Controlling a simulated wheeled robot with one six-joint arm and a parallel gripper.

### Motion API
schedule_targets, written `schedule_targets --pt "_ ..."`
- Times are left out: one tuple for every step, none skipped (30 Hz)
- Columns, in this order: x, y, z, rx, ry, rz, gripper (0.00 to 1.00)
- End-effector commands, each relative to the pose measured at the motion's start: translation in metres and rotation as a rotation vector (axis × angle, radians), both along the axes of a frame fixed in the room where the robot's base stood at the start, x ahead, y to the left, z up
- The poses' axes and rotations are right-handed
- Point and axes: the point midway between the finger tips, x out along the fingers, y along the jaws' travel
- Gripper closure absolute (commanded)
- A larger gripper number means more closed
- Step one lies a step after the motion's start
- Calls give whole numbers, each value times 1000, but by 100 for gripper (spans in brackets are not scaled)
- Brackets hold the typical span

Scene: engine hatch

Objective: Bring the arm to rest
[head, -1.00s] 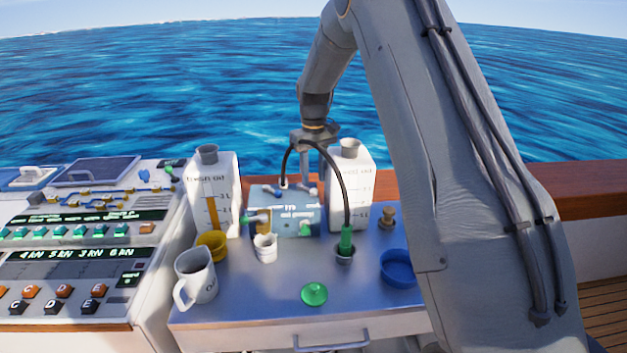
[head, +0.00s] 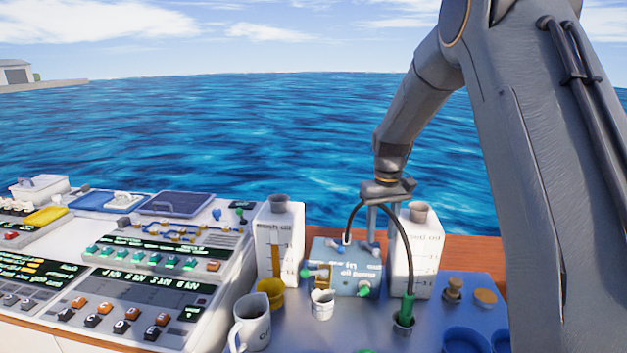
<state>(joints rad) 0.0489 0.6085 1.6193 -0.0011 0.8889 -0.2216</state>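My gripper (head: 382,238) points down just above and behind the blue oil pump box (head: 342,270), at its right end. Its two fingers look apart, with nothing clearly held between them. Whether a fingertip touches the pump's top fitting I cannot tell. My arm comes down from the upper right. A black hose (head: 398,232) arches in front of the gripper, from the pump's top to a green-ended fitting (head: 407,308) standing in a grey cup on the bench.
White canisters stand left (head: 278,240) and right (head: 417,250) of the pump. A mug (head: 252,325), a yellow cup (head: 271,292) and a small white jug (head: 322,304) stand in front. A control console (head: 130,275) fills the left. Open sea lies behind the bench.

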Motion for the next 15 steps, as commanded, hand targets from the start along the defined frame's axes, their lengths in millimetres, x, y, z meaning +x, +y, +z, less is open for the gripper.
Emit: schedule_targets --pt "-15 3 1 0 -6 -9 61" --pt "-24 5 1 1 -8 -15 61" --pt "-35 7 1 1 -14 -22 61" --pt "-45 8 1 2 -18 -29 61" --pt "-55 10 0 2 -21 -36 61" --pt "-69 12 -1 3 -27 -45 61" --pt "-81 14 -1 3 -31 -53 61" --pt "-94 15 -2 4 -36 -61 61" --pt "-111 18 -3 4 -43 -71 61" --pt "-125 19 -5 5 -48 -79 61" --pt "-138 21 -7 6 -53 -87 61" --pt "-157 23 -9 7 -59 -97 61" --pt "-170 24 -11 8 -65 -106 61" --pt "-184 25 -14 9 -69 -114 61" --pt "-201 27 -17 10 -75 -123 61"
